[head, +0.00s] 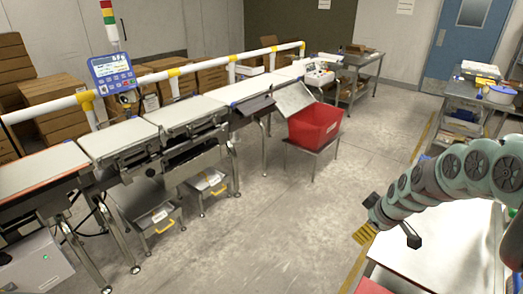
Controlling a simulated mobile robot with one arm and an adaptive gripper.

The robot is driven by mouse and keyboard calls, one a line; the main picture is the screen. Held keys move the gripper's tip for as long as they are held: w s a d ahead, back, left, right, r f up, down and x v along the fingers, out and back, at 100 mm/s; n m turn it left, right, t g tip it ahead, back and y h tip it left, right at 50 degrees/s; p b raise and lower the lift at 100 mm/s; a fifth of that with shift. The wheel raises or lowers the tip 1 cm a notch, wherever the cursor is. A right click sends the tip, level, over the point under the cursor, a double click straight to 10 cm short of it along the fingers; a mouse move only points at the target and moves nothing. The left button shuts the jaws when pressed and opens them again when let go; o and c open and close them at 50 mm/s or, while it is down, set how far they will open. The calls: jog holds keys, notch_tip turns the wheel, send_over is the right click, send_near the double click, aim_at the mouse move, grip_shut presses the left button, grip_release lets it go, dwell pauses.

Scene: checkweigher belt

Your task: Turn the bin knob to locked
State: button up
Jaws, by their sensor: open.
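My gripper (388,238) is open and empty at the right. It hangs near the left edge of a white-topped surface, far from the belt line and the red bin.
The checkweigher belt (118,137) runs from the left towards the back, with a white and yellow rail behind. A blue control panel (113,72) stands above it. A white-topped table (450,240) lies under my arm. The grey floor (285,215) between is clear.

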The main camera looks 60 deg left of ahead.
jog(key=w+a+r+m+t+y+p, duration=0.2)
jog(key=w+a+r+m+y, duration=0.1)
jog(key=w+a+r, duration=0.3)
jog(key=shift+a+r+t+p, duration=0.3)
jog(key=shift+a+r+t, duration=0.1)
jog(key=shift+a+r, duration=0.25)
